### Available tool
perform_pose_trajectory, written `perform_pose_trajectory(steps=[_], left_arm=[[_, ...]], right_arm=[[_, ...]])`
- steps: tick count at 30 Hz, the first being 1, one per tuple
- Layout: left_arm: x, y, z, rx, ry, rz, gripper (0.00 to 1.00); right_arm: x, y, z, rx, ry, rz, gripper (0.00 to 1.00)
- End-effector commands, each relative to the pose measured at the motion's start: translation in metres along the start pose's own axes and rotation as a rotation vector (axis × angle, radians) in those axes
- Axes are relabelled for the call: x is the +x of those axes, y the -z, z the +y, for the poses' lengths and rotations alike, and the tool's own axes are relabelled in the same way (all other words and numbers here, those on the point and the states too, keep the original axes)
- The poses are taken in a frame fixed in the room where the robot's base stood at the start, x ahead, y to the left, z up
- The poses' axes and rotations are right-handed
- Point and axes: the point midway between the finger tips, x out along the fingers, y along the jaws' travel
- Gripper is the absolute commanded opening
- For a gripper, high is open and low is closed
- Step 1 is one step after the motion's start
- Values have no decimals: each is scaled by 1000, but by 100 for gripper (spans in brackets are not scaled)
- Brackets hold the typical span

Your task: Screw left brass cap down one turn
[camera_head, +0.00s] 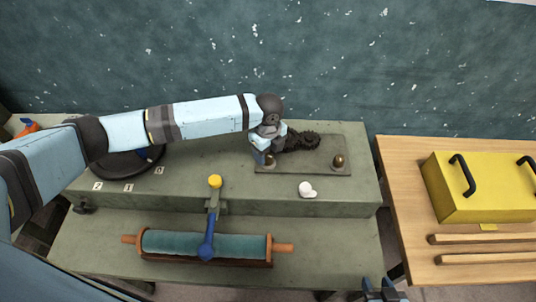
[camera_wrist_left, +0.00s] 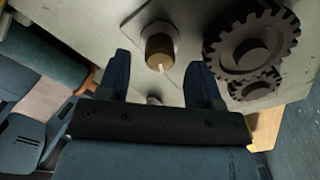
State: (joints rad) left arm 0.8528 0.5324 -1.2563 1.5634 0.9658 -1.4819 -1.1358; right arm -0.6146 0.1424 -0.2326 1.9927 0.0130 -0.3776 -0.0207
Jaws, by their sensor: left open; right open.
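The left brass cap (camera_head: 271,161) stands on a dark metal plate (camera_head: 310,168), partly hidden by my left gripper (camera_head: 264,152). In the left wrist view the brass cap (camera_wrist_left: 158,46) shows just beyond and between the open fingertips of my left gripper (camera_wrist_left: 160,62), with a gap on both sides. A pale line marks the cap's side. The right brass cap (camera_head: 338,161) stands at the plate's right end. My right gripper (camera_head: 383,291) shows only partly at the bottom edge, open, well away from both caps.
Dark gears (camera_head: 303,141) sit close behind and right of the left cap; they also show in the left wrist view (camera_wrist_left: 250,48). A white knob-like piece (camera_head: 307,190) lies in front of the plate. A roller (camera_head: 205,244) lies on the lower step. A yellow box (camera_head: 480,190) stands right.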

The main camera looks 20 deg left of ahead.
Motion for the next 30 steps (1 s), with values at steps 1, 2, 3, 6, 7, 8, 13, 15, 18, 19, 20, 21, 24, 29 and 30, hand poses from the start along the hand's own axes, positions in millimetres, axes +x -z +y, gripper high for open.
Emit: perform_pose_trajectory(steps=[1, 2, 3, 6, 7, 8, 13, 15, 18, 19, 20, 21, 24, 29, 30], left_arm=[[7, 0, 0, 0, -2, 1, 59], [11, 1, 0, -1, -2, 1, 59], [15, 1, 0, 0, -2, 1, 59], [23, 0, 0, 0, -1, 0, 59], [24, 0, 0, 0, -1, 0, 59], [26, 0, 0, 0, 0, 0, 59], [27, 0, 0, 0, 0, 0, 59], [27, 0, 0, 0, 0, 0, 59], [27, 0, 0, 0, 0, 0, 48], [27, 0, 0, 0, 0, 0, 41], [27, 0, 0, 0, 0, 0, 34], [27, 0, 0, 0, 0, 0, 25], [27, 0, 0, 0, 0, 0, 10], [27, 0, 0, 6, 0, 0, 10], [26, 0, 0, 12, 0, 0, 10]], right_arm=[[-1, 1, -1, 1, 1, 0, 43], [-1, 2, -1, 1, 1, 1, 43], [-1, 2, -1, 2, 1, 1, 43], [-1, 3, -2, 3, 2, 2, 43], [-1, 3, -2, 3, 3, 2, 43], [-1, 3, -3, 4, 3, 2, 43], [-1, 3, -3, 4, 3, 3, 43], [-1, 3, -3, 4, 3, 3, 43], [-1, 3, -3, 4, 3, 3, 43], [-1, 3, -3, 4, 3, 3, 43], [-1, 3, -3, 4, 3, 3, 43], [-1, 3, -3, 4, 3, 3, 43], [-1, 3, -3, 4, 3, 3, 43], [-1, 4, -2, 4, 2, 3, 43], [-2, 4, -2, 4, 2, 3, 43]])
